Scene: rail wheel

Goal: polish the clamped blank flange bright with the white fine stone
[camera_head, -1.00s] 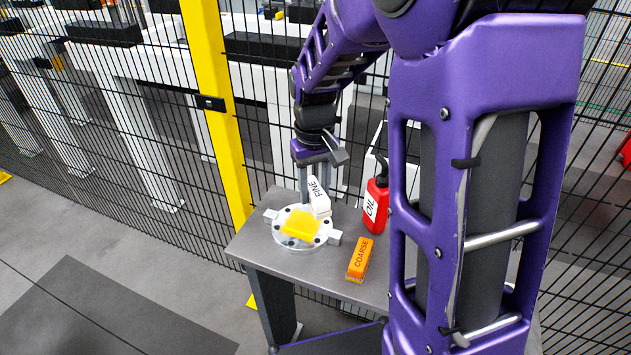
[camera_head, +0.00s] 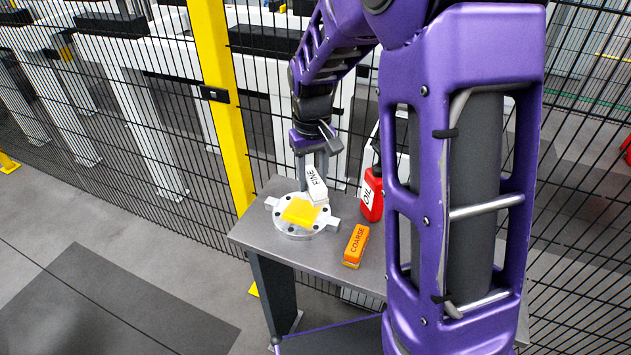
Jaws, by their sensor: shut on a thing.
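The blank flange (camera_head: 291,227) is a round grey metal disc with dark bolt holes, held between clamp blocks on the bench. A yellow patch (camera_head: 300,211) covers its middle. The white stone marked FINE (camera_head: 316,188) stands tilted at the flange's far right side. My gripper (camera_head: 315,168) is shut on the fine stone from above. The stone's lower end is at or just over the flange; I cannot tell if it touches. Part of the fingers is hidden behind the stone.
An orange block marked COARSE (camera_head: 355,246) lies on the grey bench (camera_head: 262,236), right of the flange. A red OIL bottle (camera_head: 372,198) stands behind it, partly hidden by my arm. Black mesh fence (camera_head: 120,150) and a yellow post (camera_head: 216,95) are behind the bench.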

